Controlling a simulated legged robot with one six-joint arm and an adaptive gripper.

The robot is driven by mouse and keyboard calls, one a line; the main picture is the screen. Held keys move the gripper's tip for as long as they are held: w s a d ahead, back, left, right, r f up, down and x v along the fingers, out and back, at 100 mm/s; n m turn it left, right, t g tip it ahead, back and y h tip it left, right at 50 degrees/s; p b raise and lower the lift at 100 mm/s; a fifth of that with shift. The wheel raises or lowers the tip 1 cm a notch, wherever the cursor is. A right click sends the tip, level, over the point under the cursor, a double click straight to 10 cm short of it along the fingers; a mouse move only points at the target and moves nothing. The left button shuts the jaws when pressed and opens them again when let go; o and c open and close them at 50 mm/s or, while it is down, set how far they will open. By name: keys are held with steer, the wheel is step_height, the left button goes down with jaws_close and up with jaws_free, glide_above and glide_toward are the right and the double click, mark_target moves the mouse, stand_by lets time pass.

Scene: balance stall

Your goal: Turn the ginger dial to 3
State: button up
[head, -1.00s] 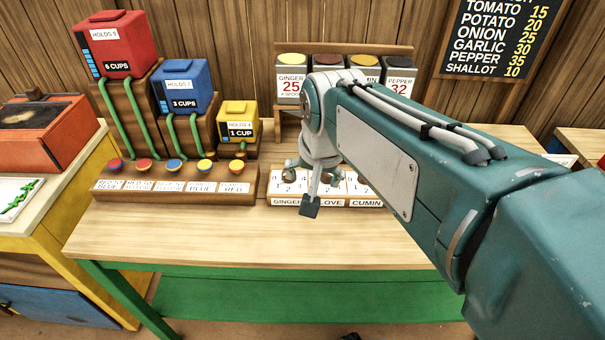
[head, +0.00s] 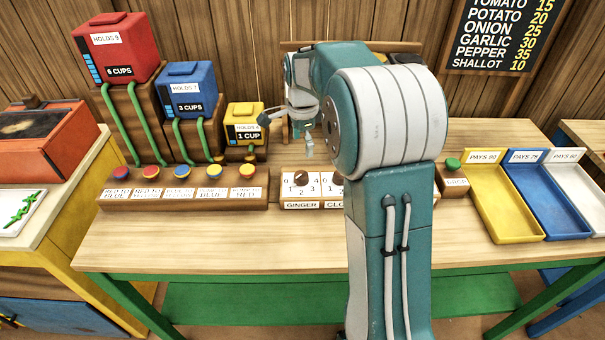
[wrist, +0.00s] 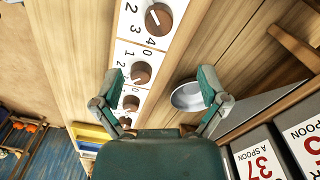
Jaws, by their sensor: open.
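The ginger dial (head: 300,178) is a brown knob on a white numbered plate at the left end of the dial panel. In the wrist view, the knob at the top edge (wrist: 158,18) looks to be the same dial. I cannot tell which number its pointer is on. My gripper (head: 288,138) is open and empty. In the head view it hangs behind and above the dial panel, apart from the ginger dial. In the wrist view the fingers of my gripper (wrist: 160,80) are spread wide, with another knob (wrist: 141,72) between them and lower in the scene.
My arm hides most of the panel right of the clove dial (head: 337,178). A metal bowl (wrist: 186,97) lies behind the dials, near one finger. A row of buttons (head: 183,173) stands left of the panel. Trays (head: 505,232) stand at right. The table front is clear.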

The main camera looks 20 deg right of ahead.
mark_target(301, 175)
steer(key=f, duration=1)
steer(key=shift+a+f, duration=0.2)
steer(key=shift+f, duration=0.15)
steer(key=shift+a, duration=0.1)
steer(key=c, duration=1.2)
